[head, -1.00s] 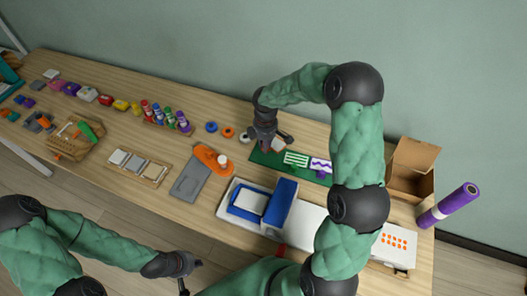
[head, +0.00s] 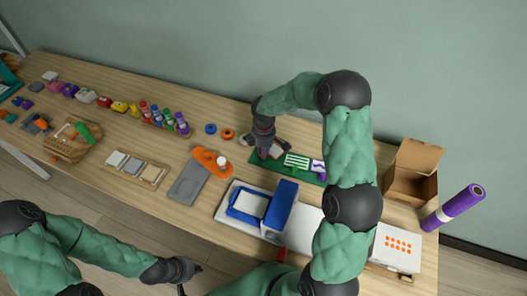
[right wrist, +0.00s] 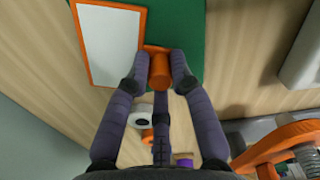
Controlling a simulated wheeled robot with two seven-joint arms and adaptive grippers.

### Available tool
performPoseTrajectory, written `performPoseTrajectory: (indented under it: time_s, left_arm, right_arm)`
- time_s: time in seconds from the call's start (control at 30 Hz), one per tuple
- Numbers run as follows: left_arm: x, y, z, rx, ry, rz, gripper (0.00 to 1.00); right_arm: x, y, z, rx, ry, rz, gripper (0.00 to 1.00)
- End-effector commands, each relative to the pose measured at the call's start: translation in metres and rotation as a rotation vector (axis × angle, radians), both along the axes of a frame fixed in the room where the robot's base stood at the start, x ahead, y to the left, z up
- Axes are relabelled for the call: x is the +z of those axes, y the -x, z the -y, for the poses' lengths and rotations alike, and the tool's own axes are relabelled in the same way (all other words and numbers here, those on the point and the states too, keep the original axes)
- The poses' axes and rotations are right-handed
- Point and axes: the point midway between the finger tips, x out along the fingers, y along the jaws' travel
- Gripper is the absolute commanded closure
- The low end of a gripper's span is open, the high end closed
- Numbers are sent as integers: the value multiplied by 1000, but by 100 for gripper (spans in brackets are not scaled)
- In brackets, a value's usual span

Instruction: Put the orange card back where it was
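The orange card (right wrist: 108,42), white with an orange border, shows at the top left of the right wrist view over the green mat (right wrist: 178,20). In the head view the card (head: 277,149) is tilted at the mat's left end. My right gripper (right wrist: 158,70) is closed on the orange grip (right wrist: 159,70) at the card's edge, with a finger on each side. In the head view this gripper (head: 264,152) is low over the mat. Whether the card touches the mat is unclear. My left gripper (head: 190,277) is away from the bench at bottom; its fingers are unclear.
A green-striped card (head: 297,161) and a purple-patterned card (head: 318,168) stand right of the orange card. Blue (head: 210,129) and orange (head: 228,134) rings lie left. An open cardboard box (head: 411,177) is at right. A blue-framed tray (head: 249,205) lies in front.

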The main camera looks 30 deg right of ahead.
Motion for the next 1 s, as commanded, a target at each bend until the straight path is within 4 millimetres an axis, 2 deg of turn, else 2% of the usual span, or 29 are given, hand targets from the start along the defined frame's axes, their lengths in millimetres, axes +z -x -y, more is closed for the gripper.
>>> performPoseTrajectory:
  time_s: [0.33,0.47,1.0]
  left_arm:
    - [0,0,0,0,0,0,100]
    - [4,0,0,0,0,0,100]
    - [37,0,0,0,0,0,100]
  right_arm:
    - [0,1,0,0,0,-1,56]
    - [7,0,0,0,0,0,56]
    - [104,0,0,-1,0,0,56]
